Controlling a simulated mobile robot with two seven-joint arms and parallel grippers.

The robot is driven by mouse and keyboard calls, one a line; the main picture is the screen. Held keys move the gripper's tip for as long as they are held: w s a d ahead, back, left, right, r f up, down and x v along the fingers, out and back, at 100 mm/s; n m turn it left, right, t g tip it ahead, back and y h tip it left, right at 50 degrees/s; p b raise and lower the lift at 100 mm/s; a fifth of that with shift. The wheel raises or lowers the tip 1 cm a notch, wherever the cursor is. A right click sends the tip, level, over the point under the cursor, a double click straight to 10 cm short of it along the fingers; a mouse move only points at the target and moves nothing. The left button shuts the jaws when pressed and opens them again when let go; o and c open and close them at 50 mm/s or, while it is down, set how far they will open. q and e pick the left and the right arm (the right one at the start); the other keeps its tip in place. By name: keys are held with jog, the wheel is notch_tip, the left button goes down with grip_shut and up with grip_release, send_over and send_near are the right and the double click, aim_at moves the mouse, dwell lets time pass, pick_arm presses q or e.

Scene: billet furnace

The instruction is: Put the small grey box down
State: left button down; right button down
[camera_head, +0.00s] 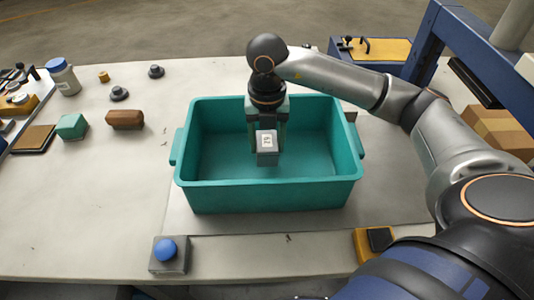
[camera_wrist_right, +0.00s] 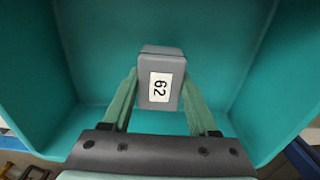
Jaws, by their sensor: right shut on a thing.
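The small grey box (camera_head: 267,158) has a white label and is held by my right gripper (camera_head: 267,140) over the inside of a teal bin (camera_head: 270,196). In the right wrist view the label on the grey box (camera_wrist_right: 160,92) reads 62, turned sideways. The two green fingers of my right gripper (camera_wrist_right: 160,95) close on its sides. The teal bin's wall (camera_wrist_right: 90,60) and floor surround the view behind the box. I cannot tell exactly how far the box is above the bin floor. My left gripper is not in view.
The bin stands on a pale workbench (camera_head: 110,200). A green block (camera_head: 72,127), a brown block (camera_head: 125,119) and a white jar (camera_head: 63,77) stand at the left. A blue-button box (camera_head: 168,254) is at the front. A blue frame post (camera_head: 428,45) rises at the right.

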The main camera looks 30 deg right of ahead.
aim_at(267, 155)
jog(key=shift+f, duration=2.05)
jog(key=shift+f, duration=0.1)
jog(key=shift+c, duration=0.8)
grip_release()
jog(key=shift+f, duration=0.1)
notch_tip(267, 155, up, 12)
jog(key=shift+r, duration=0.2)
